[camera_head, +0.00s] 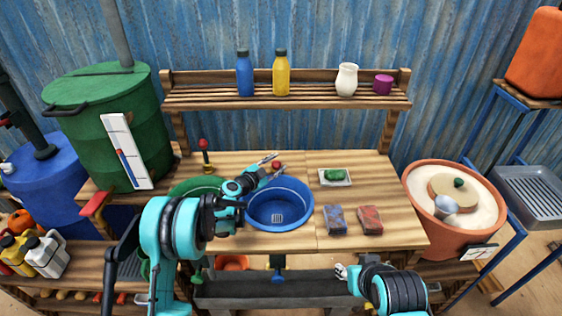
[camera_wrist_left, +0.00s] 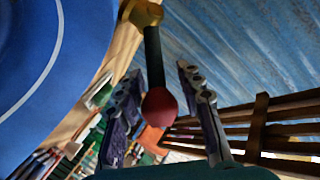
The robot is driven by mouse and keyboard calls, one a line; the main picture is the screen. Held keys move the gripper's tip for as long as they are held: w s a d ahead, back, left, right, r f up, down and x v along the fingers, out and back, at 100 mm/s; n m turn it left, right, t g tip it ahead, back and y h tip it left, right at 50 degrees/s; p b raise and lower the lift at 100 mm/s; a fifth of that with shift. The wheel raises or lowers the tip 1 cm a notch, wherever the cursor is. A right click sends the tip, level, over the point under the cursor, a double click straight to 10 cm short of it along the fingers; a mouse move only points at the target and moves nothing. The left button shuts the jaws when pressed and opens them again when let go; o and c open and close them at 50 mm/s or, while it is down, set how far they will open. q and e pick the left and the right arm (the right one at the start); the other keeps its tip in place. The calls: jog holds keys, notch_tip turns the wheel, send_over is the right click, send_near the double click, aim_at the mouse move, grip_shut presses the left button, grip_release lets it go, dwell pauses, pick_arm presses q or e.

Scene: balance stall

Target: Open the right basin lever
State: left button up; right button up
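The right basin lever (camera_head: 277,165) stands behind the blue basin (camera_head: 308,212) and shows a red knob. In the left wrist view the lever has a brass base, a black stem and a red knob (camera_wrist_left: 158,106). My left gripper (camera_head: 274,167) is open, with one finger on each side of the lever; in the left wrist view (camera_wrist_left: 158,75) gaps show between both fingers and the knob. The left lever (camera_head: 204,150) stands upright behind the green basin (camera_head: 188,187), which my left arm partly hides. My right gripper (camera_head: 344,271) is low at the front; its fingers are unclear.
A small tray (camera_head: 348,183) with a green item, a blue packet (camera_head: 335,220) and a red packet (camera_head: 370,219) lie right of the blue basin. A shelf (camera_head: 300,98) with bottles and a jug stands behind. The tabletop's back right is clear.

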pick_arm(q)
jog(key=v, duration=0.8)
jog(key=shift+s, duration=0.1)
jog(key=s+a+r+n+g+y, duration=0.1)
jog(key=s+r+n+g+y, duration=0.2)
jog(key=s, duration=0.5)
jog(key=s+a+r+n+y, duration=0.1)
jog(key=s+r+n, duration=0.2)
jog(key=s+r, duration=0.4)
jog(key=s+a+f+n+g+y, duration=0.1)
jog(key=s+a+n+y, duration=0.1)
jog(key=s, duration=0.6)
jog(key=s+a+f+n+y, duration=0.1)
jog(key=s+a+n, duration=0.3)
jog(key=s, duration=0.4)
jog(key=s+a+f+n+g+y, duration=0.1)
jog(key=s+a+f+n+y, duration=0.1)
jog(key=s+a, duration=0.3)
jog(key=s+f+n, duration=0.1)
jog(key=s, duration=0.2)
jog(key=shift+s+g+y, duration=0.25)
jog(key=shift+g+y, duration=0.05)
